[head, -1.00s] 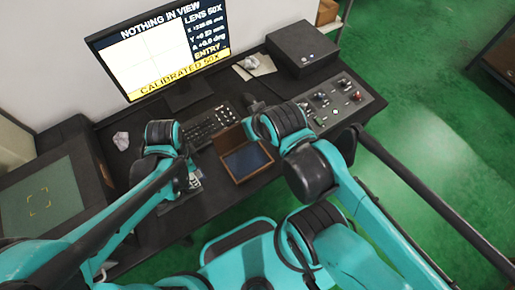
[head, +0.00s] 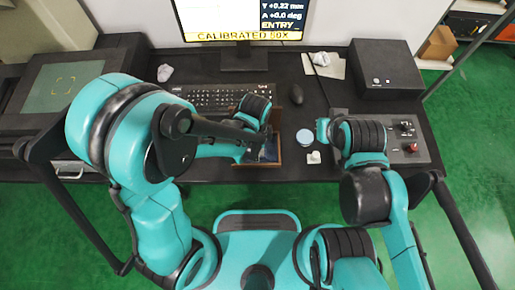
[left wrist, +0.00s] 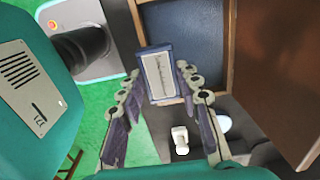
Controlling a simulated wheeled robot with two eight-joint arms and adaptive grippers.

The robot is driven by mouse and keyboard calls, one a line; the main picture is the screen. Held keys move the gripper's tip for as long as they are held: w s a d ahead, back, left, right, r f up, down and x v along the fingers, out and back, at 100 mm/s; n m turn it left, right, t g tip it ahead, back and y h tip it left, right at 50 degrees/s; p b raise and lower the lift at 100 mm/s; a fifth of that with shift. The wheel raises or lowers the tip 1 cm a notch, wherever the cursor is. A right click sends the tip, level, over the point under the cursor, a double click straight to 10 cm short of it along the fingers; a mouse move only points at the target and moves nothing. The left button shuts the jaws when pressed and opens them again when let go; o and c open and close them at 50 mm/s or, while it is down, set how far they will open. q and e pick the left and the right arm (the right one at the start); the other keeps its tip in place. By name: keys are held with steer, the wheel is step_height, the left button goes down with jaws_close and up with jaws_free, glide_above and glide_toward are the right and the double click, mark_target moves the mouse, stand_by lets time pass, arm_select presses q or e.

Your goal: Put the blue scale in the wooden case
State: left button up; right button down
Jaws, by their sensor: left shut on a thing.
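The blue scale (left wrist: 148,88), a small blue-framed plate with a pale marked face, is between the fingers of my left gripper (left wrist: 157,80), which is shut on it. The open wooden case (left wrist: 138,22) lies beyond it in the left wrist view, with a dark blue lining and its brown lid (left wrist: 265,60) raised at the right. The scale overlaps the case's lining in that view; its height above it is unclear. In the head view my left arm covers much of the case (head: 280,150). My right arm is right of the case; its fingers are hidden.
A pale round disc (head: 304,137) and a small white piece (head: 314,157) lie right of the case. A keyboard (head: 215,98), mouse (head: 296,94) and monitor (head: 240,22) are behind. A control panel (head: 400,150) and black box (head: 387,68) are at right.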

arm_select(q)
steer(key=w+f, duration=0.1)
steer(key=w, duration=0.2)
steer(key=w+f+b, duration=0.1)
steer(key=shift+w+f, duration=0.15)
steer(key=shift+f, duration=0.2)
step_height(320, 180, down, 4)
steer(key=shift+b, duration=1.05)
steer(key=shift+r, duration=0.1)
steer(key=o, duration=1.2)
